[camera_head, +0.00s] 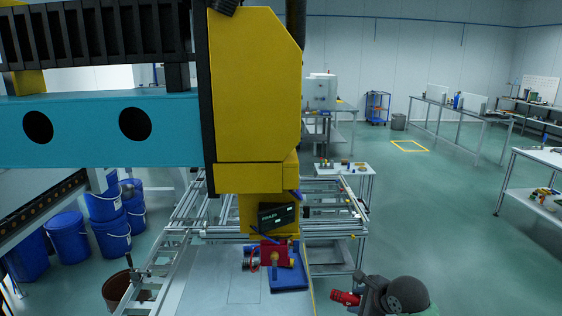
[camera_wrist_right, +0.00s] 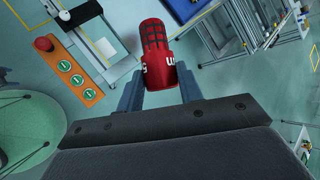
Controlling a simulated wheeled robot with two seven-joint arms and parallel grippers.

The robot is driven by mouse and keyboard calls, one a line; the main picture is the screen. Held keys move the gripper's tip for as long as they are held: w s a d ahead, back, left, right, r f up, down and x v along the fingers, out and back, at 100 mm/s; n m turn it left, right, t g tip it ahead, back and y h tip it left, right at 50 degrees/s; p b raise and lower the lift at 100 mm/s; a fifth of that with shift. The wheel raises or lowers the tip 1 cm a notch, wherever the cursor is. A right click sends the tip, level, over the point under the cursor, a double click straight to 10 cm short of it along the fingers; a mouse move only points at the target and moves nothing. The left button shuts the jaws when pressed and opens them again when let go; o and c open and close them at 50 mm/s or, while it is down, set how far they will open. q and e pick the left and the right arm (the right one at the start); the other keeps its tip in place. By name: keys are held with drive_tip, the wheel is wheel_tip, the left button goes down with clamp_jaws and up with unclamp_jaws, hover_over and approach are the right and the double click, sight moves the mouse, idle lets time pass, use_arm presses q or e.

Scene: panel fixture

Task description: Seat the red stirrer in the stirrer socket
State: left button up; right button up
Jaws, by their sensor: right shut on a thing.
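My right gripper (camera_head: 361,298) is low in the head view, right of the grey table. It is shut on the red stirrer (camera_head: 344,298), which points left. In the right wrist view the red stirrer (camera_wrist_right: 157,48) stands out between the two fingers of my right gripper (camera_wrist_right: 159,86). It has a dark grid pattern and white lettering near the fingers. I cannot make out the stirrer socket for certain in either view. My left gripper is not in view.
A red block (camera_head: 274,251) and a blue piece (camera_head: 289,279) are on the grey table (camera_head: 215,275), below a yellow machine (camera_head: 255,95). An orange strip (camera_wrist_right: 88,95) with green discs and a red knob shows in the wrist view. Blue buckets (camera_head: 65,238) stand left.

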drive_tip(key=shift+f, duration=0.25)
drive_tip(key=o, duration=0.4)
drive_tip(key=c, duration=0.4)
